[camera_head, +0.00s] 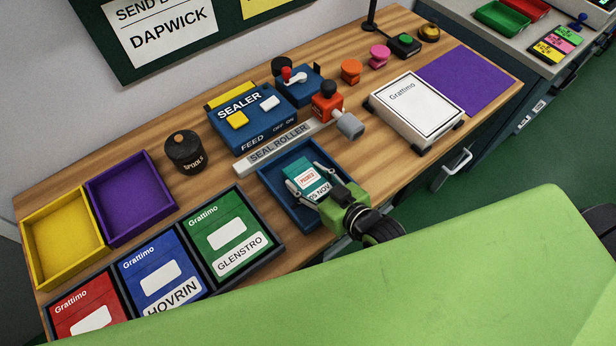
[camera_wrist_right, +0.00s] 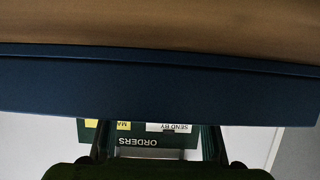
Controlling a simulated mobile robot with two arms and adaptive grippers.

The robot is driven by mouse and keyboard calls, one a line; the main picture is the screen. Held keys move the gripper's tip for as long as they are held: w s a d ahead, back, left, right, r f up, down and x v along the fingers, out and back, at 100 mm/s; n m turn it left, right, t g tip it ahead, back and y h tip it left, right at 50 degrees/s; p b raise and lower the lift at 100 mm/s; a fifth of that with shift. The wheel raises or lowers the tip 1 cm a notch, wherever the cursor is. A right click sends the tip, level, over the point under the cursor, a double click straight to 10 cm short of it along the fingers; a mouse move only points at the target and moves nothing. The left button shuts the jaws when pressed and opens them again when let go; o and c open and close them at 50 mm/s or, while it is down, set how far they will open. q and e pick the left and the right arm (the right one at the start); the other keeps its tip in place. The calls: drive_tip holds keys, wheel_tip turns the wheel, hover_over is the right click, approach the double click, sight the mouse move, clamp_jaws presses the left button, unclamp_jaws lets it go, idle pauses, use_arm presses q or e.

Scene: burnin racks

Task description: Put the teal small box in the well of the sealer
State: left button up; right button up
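The teal small box (camera_head: 312,180) has a white label with red print and a date strip ending in NOV. In the head view it appears within the blue open tray (camera_head: 268,184) in front of the sealer (camera_head: 255,122). My right gripper (camera_head: 310,178) reaches over the tray's near right side, its fingers apart on either side of the box's near part. I cannot tell whether they touch it. In the right wrist view the fingers (camera_wrist_right: 157,140) stand apart, and the box does not show; a dark blue wall (camera_wrist_right: 160,85) crosses the view. My left gripper is not in view.
A grey seal roller bar (camera_head: 280,146) lies between sealer and tray. An orange-red device (camera_head: 326,107) and a white Grattimo box (camera_head: 415,105) stand right. A dark pot (camera_head: 184,152), purple tray (camera_head: 130,200), yellow tray (camera_head: 62,238) and a green Glenstro box (camera_head: 228,228) are left.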

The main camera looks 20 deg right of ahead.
drive_tip(key=shift+o, duration=1.3)
drive_tip(key=shift+r, duration=0.15)
drive_tip(key=v, duration=1)
drive_tip(key=shift+s+d+r+b, duration=0.15)
drive_tip(key=shift+s+b, duration=0.1)
drive_tip(key=shift+b, duration=0.15)
drive_tip(key=shift+s+d+r, duration=0.2)
drive_tip(key=shift+s+r, duration=0.1)
drive_tip(key=shift+s, duration=0.3)
